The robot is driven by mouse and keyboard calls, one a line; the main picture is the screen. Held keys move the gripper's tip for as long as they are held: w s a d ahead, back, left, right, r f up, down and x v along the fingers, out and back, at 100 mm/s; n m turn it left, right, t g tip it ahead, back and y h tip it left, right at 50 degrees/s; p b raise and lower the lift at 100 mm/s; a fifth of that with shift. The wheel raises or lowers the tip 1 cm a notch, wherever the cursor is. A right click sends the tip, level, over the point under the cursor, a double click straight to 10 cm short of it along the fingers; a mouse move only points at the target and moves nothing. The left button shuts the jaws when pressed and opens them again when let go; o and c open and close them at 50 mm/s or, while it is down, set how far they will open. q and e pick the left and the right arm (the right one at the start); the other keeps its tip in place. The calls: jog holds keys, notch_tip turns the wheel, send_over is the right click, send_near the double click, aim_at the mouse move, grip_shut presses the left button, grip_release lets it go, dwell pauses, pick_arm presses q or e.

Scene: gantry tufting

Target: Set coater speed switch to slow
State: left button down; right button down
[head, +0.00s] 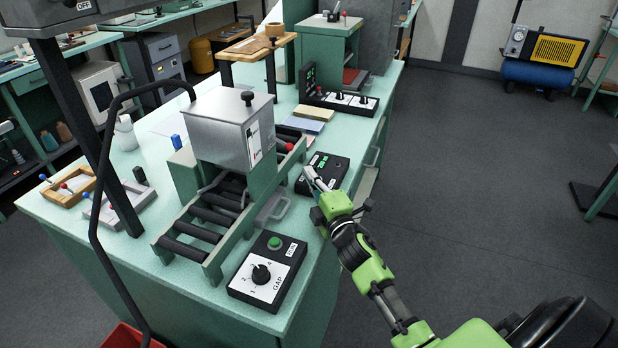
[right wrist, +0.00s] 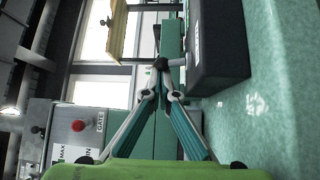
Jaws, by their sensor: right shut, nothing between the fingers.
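A black control box (head: 322,172) with small green lights stands on the green bench beside the roller coater (head: 228,130). The speed switch and its setting cannot be made out. My right gripper (head: 314,180) is shut and empty, with its tips over this box. In the right wrist view the gripper (right wrist: 168,66) has its fingertips together close to the side of a black box (right wrist: 222,40) with a white label. I cannot tell whether the tips touch anything; a small dark part shows at them. My left gripper is in neither view.
A black box with a GAP dial (head: 266,268) and green RUN button sits at the bench's front corner. The grey hopper's GATE knob (right wrist: 80,125) is red. Open floor lies right of the bench.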

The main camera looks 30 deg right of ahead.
jog(key=shift+s+d+b, duration=0.1)
jog(key=shift+s+b, duration=0.05)
jog(key=shift+b, duration=0.4)
jog(key=shift+s+d+r, duration=0.1)
jog(key=shift+s+d, duration=0.15)
jog(key=shift+s, duration=0.05)
jog(key=shift+s+d, duration=0.15)
jog(key=shift+s, duration=0.4)
jog(key=s+a+f, duration=0.1)
jog(key=s, duration=1)
jog(key=shift+a, duration=0.25)
jog(key=shift+s+f, duration=0.1)
jog(key=shift+f, duration=0.1)
